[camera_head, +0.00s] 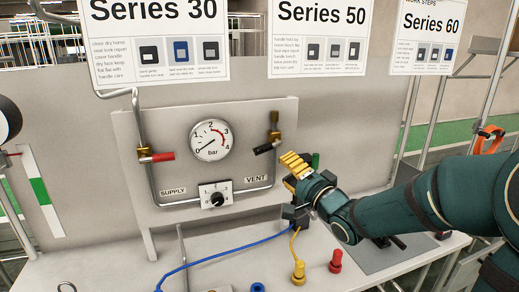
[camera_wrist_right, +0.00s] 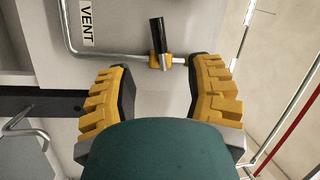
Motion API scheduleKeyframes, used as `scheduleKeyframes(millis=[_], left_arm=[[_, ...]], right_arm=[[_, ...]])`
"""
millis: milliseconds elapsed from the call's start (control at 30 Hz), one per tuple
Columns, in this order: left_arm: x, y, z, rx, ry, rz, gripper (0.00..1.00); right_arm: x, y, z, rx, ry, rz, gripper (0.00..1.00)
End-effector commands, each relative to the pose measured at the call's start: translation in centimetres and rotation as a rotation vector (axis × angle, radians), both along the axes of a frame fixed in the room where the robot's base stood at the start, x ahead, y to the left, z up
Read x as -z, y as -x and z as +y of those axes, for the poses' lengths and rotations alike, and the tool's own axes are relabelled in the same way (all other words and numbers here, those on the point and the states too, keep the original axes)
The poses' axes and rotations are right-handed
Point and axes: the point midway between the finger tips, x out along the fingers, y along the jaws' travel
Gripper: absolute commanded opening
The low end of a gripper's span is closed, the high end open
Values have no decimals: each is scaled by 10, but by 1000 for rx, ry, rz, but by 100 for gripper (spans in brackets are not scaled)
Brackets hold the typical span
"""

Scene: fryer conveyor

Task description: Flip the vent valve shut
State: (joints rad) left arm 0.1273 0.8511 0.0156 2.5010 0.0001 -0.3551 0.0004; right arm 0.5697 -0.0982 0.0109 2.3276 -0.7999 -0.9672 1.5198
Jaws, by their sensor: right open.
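The vent valve has a black handle (camera_head: 264,148) on a brass body (camera_head: 275,136), at the right side of the gauge panel above the VENT label (camera_head: 256,178). In the head view the handle points left and slightly down, across the upright pipe. In the right wrist view the black handle (camera_wrist_right: 157,36) stands above its brass fitting (camera_wrist_right: 160,61). My right gripper (camera_head: 292,176) is open and empty, just below and right of the valve. In the right wrist view its yellow fingers (camera_wrist_right: 160,82) lie either side of the fitting's line, apart from the handle. My left gripper is out of view.
The pressure gauge (camera_head: 210,140) has its needle near the low end. A red-handled supply valve (camera_head: 157,157) and a black selector knob (camera_head: 216,198) are on the panel. A blue cable (camera_head: 220,252), a yellow plug (camera_head: 298,273) and a red plug (camera_head: 336,262) lie below.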

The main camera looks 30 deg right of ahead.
Motion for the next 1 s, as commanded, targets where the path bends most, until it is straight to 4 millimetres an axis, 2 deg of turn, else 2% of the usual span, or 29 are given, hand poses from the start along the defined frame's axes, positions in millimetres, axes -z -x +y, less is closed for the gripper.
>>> scheduleKeyframes(millis=[300, 500, 700, 1000], left_arm=[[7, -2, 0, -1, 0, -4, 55], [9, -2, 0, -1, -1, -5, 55], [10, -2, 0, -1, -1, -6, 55], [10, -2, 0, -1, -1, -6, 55]], right_arm=[[-6, -63, 3, -2, -2, 0, 52], [-11, -96, 4, -1, -2, 0, 52], [-13, -113, 5, -2, -1, 2, 52], [-14, -117, 5, 0, -1, 2, 52]])
